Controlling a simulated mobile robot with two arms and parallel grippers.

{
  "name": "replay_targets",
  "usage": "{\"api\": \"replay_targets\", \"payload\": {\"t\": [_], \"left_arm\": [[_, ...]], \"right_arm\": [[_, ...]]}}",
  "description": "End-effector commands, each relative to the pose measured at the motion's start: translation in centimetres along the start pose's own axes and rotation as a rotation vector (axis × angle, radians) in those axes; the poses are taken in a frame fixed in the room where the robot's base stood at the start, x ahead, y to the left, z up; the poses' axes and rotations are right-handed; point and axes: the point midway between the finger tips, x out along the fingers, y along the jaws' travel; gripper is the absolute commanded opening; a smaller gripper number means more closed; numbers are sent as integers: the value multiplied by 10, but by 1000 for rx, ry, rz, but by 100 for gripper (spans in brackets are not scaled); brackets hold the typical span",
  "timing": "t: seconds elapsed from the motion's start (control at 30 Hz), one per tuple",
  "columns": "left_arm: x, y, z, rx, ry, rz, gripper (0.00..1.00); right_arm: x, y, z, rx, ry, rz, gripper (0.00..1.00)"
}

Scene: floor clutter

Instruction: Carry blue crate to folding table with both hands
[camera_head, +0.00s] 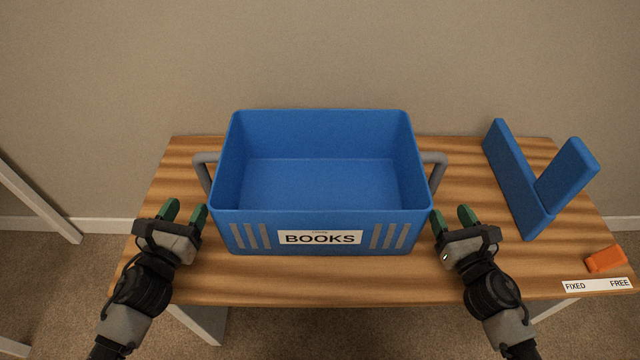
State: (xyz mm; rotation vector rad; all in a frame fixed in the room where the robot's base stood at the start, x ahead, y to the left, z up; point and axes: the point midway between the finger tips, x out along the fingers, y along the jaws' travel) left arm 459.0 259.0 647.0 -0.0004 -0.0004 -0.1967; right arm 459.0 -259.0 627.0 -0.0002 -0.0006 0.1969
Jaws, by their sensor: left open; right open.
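The blue crate (320,185) stands upright and empty on a wooden-topped table (290,290), with a white BOOKS label on its front. It has a grey left handle (203,172) and a grey right handle (437,170). My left gripper (187,212) is open and empty, in front of and below the left handle in the picture. My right gripper (451,217) is open and empty near the crate's front right corner, in front of the right handle. I cannot tell whether either gripper touches the crate. Nothing in view is labelled as the folding table.
A blue V-shaped holder (518,180) and an orange block (606,259) are on the table's right side, near a label (597,285) reading FIXED and FREE. A plain wall (320,50) is behind. A white frame leg (40,205) shows at far left.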

Motion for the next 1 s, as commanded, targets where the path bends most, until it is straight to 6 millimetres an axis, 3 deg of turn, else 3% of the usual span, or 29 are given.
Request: {"api": "replay_targets", "payload": {"t": [0.3,0.5,0.93,1.0], "left_arm": [[59,0,1,1,-3,0,55],[82,0,1,0,-1,1,55],[89,0,0,0,0,0,55],[89,0,0,0,0,0,44]], "right_arm": [[59,-1,1,-2,-2,-1,55],[82,0,0,1,-1,-1,55],[89,0,0,0,0,-1,55],[89,0,0,0,0,-1,44]]}}
